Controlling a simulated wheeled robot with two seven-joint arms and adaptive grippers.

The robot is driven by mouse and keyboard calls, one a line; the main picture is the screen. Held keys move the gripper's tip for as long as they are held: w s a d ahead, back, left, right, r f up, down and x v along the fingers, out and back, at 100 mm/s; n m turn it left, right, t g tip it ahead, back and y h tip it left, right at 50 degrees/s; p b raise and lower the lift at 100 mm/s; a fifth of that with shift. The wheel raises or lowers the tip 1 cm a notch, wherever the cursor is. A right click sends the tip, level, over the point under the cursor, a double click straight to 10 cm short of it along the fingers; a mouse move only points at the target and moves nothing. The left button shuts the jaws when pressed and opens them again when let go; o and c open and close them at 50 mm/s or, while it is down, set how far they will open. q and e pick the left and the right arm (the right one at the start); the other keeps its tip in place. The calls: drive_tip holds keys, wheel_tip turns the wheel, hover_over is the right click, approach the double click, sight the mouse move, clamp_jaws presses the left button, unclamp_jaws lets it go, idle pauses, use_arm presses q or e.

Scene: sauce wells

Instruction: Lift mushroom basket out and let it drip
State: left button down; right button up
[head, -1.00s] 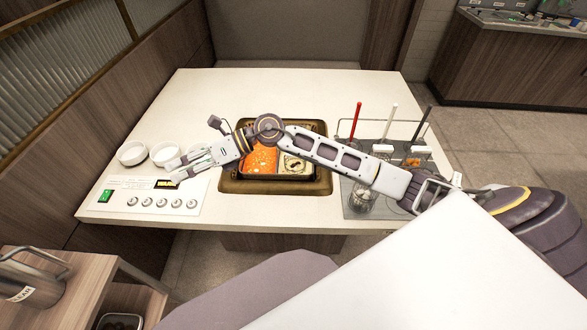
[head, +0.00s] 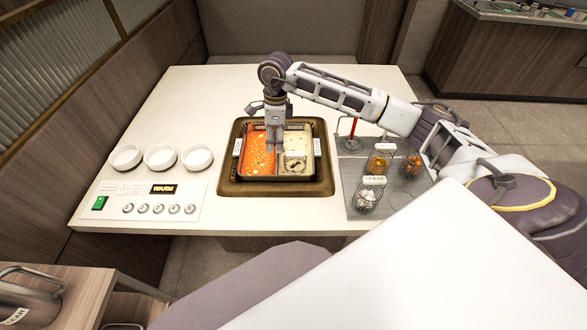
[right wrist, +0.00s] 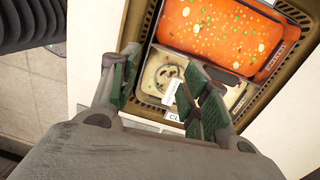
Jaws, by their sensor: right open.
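The mushroom basket (head: 296,163) sits low in the pale broth (head: 300,138), the right half of the divided pot (head: 318,165). Slices show at its top; its lower part is hidden. In the right wrist view the basket (right wrist: 168,76) shows beyond and between my fingers, with a small label standing by it. My right gripper (head: 275,146) points down above the pot, near the divider and left of the basket in the head view. Its green-padded fingers (right wrist: 168,88) are apart and empty in the right wrist view. My left gripper is out of view.
Red broth (head: 256,152) fills the pot's left half. Three white bowls (head: 161,157) and a control panel (head: 152,202) are at left. A grey tray (head: 360,213) at right holds several wire baskets, including a front one (head: 368,197), and a red rod (head: 352,130).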

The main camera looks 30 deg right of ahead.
sight(295, 153)
drive_tip(key=d+r+h, duration=0.1)
drive_tip(key=d+h, duration=0.1)
drive_tip(key=d, duration=0.4)
drive_tip(key=shift+w+d+r+m, duration=0.2)
drive_tip(key=shift+w+r+m, duration=0.1)
drive_tip(key=shift+w+r, duration=0.1)
drive_tip(key=f, duration=0.8)
drive_tip(key=shift+s+d+f, duration=0.2)
drive_tip(key=shift+s+d, duration=0.1)
drive_tip(key=shift+d, duration=0.05)
drive_tip(key=shift+f, duration=0.15)
drive_tip(key=shift+d+f+p, duration=0.15)
drive_tip(key=shift+f+p, duration=0.1)
drive_tip(key=shift+f, duration=1.05)
drive_tip(key=shift+d+f+p, duration=0.15)
drive_tip(key=shift+f+p, duration=0.05)
drive_tip(key=shift+f, duration=1.05)
clamp_jaws()
